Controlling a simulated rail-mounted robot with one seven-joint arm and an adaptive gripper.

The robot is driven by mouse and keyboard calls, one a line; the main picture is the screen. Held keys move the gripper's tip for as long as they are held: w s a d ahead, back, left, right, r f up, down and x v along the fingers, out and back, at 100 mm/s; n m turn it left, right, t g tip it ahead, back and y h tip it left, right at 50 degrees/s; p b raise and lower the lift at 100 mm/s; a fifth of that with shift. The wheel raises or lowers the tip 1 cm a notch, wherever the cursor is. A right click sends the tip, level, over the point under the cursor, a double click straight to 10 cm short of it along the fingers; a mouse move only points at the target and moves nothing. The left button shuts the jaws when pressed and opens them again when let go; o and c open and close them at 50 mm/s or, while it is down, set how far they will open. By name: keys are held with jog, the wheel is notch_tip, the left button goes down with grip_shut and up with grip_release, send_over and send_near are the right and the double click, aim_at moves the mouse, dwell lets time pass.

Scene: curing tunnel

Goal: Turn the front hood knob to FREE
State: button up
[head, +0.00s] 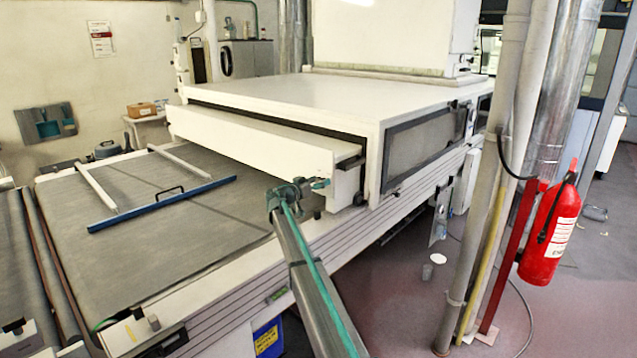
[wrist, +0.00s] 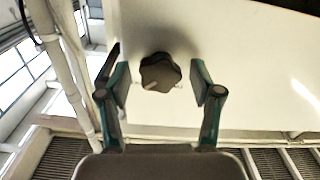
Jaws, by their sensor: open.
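The hood knob (wrist: 160,72) is a dark, lobed star-shaped knob on the white hood panel (wrist: 240,80) in the wrist view. A light pointer mark shows on its lower left. My gripper (wrist: 160,82) is open, with one finger on each side of the knob and a gap between each finger and the knob. In the head view, my gripper (head: 318,184) is at the right end of the white front hood (head: 250,150). The knob itself is hidden or too small to make out there. No FREE label is readable in either view.
The grey conveyor belt (head: 130,255) stretches out in front of the hood, with a blue bar (head: 160,204) with a handle lying across it. Grey vertical pipes (head: 490,190) and a red fire extinguisher (head: 549,232) stand at the right. The floor (head: 400,310) beside the machine is mostly clear.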

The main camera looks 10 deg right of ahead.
jog(key=shift+c, duration=0.2)
jog(key=c, duration=1.1)
